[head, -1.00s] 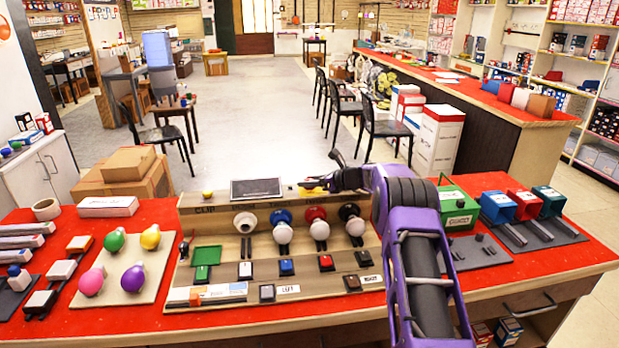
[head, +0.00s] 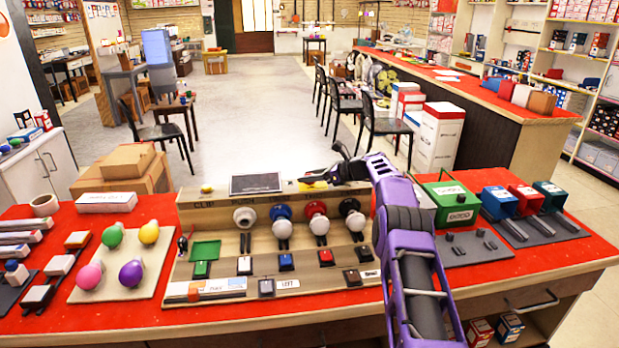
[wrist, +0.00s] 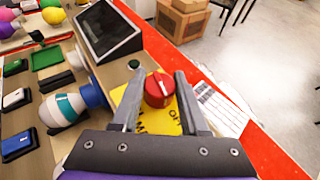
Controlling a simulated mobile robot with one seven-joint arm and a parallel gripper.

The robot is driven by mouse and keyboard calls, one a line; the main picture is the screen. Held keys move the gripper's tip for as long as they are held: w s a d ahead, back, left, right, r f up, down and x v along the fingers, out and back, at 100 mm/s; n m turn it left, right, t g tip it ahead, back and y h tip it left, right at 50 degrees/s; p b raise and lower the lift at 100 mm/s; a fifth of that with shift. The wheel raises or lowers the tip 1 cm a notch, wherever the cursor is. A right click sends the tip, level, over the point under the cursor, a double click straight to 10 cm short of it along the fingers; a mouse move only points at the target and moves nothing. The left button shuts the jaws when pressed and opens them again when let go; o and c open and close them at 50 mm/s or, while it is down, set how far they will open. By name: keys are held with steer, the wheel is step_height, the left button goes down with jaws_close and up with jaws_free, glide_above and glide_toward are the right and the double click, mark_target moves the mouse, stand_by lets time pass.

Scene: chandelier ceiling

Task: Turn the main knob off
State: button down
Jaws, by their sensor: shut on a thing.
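The main knob is a red round knob (wrist: 159,89) with a white mark, set on a yellow plate (wrist: 168,124) with black lettering. In the wrist view my gripper (wrist: 159,92) has one finger on each side of the knob and is shut on it. I cannot tell exactly which way the white mark points. In the head view the yellow plate (head: 313,186) shows at the back of the wooden board (head: 230,260), right of the dark screen (head: 256,183). My gripper (head: 335,177) is over the plate's right end and hides the knob there.
The board carries several bulbs in coloured sockets (head: 282,229) and rocker switches (head: 286,262). A striped socket and bulb (wrist: 68,108) is close left of my gripper. A green box (head: 452,203) stands right of my arm.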

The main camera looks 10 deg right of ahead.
steer(key=shift+r, duration=0.1)
steer(key=shift+c, duration=2.1)
jaws_free()
steer(key=v, duration=1.7)
steer(key=shift+d, duration=0.15)
steer(key=shift+s, duration=0.15)
